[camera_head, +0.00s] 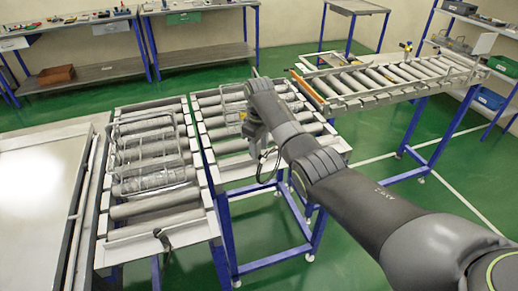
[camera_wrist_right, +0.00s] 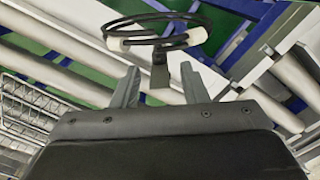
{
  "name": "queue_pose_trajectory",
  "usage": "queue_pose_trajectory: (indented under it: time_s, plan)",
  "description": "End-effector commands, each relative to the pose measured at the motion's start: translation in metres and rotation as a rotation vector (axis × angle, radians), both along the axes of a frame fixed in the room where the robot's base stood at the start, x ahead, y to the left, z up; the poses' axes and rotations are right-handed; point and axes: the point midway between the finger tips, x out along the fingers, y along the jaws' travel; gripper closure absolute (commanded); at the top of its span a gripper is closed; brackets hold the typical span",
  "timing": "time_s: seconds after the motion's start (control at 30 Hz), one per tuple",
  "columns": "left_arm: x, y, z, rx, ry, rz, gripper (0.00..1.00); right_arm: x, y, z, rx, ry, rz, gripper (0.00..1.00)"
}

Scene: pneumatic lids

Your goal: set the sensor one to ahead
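My right gripper (camera_head: 262,152) hangs over the near end of the middle roller conveyor (camera_head: 237,176), partly hidden by my own arm. In the right wrist view its two fingers (camera_wrist_right: 159,88) stand apart. A small dark piece with a looped black cable, seemingly a sensor (camera_wrist_right: 160,73), shows between and just beyond the fingertips. I cannot tell whether they touch it. Another small dark sensor-like piece (camera_head: 161,236) with a cable sits at the near end of the left conveyor (camera_head: 112,247). No label tells which is sensor one. My left gripper is not in view.
Wire baskets (camera_head: 150,150) stand on the left conveyor. A flat metal table (camera_head: 40,190) lies at far left. Another roller conveyor (camera_head: 385,78) runs to the back right. Workbenches (camera_head: 205,55) line the back wall. Green floor is open between them.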

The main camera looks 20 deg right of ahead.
Motion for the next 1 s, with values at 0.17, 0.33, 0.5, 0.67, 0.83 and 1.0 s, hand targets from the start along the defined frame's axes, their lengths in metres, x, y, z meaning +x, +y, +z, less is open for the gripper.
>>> queue_pose_trajectory:
  time_s: [0.17, 0.33, 0.5, 0.67, 0.83, 1.0]
  plan:
    - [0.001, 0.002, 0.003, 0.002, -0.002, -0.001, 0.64, 0.0, 0.0, -0.018, 0.0, 0.0, 0.001, 0.6]
    - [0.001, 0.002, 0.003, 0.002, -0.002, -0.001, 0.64, 0.0, 0.0, -0.023, 0.0, -0.001, 0.0, 0.6]
    - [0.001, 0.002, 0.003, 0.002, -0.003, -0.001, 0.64, 0.0, 0.0, -0.023, 0.0, -0.001, 0.0, 0.6]
    - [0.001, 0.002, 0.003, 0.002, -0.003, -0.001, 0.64, 0.0, 0.0, -0.023, 0.0, -0.001, 0.0, 0.78]
    - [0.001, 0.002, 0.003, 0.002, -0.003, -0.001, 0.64, 0.0, 0.0, -0.023, 0.0, -0.001, 0.0, 1.0]
    - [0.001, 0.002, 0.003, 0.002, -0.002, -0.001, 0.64, 0.0, 0.0, -0.022, 0.0, -0.001, 0.0, 1.0]
